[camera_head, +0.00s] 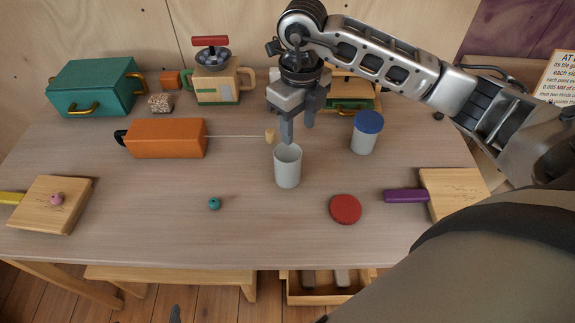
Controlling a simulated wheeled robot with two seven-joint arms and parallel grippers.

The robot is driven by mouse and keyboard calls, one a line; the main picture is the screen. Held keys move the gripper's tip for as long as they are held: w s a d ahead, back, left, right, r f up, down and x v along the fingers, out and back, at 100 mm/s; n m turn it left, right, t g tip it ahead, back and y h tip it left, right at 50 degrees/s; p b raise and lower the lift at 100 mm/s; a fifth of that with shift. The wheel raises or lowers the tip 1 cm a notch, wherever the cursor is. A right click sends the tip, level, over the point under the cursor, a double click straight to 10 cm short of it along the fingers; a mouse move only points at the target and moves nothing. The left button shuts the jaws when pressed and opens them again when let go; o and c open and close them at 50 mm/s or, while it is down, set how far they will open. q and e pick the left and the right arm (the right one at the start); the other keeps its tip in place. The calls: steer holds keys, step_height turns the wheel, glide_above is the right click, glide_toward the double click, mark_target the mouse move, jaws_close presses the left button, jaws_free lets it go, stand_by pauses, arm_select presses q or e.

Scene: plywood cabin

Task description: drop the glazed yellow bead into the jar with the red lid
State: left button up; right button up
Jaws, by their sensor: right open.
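An open pale grey jar (288,170) stands upright near the middle of the table. A red lid (345,209) lies flat on the table to its right, apart from it. My right gripper (298,133) is over the jar's far rim, fingers pointing down and apart, with nothing visible between them. I see no yellow bead; the inside of the jar is mostly hidden. A teal bead (214,204) lies on the table, and a pink bead (57,199) sits on the left wooden board (40,215). My left gripper does not show.
A jar with a blue lid (367,130) stands right of the gripper. An orange box (166,138) with a thin rod ending in a tan piece (270,135) lies left. A teal case (93,87) and a scale (217,84) stand behind. A purple-handled board (452,190) lies right.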

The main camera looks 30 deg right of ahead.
arm_select(q)
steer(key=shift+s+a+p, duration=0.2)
steer(key=shift+p, duration=0.4)
arm_select(e)
step_height(320, 180, up, 15)
steer(key=shift+r, duration=0.15)
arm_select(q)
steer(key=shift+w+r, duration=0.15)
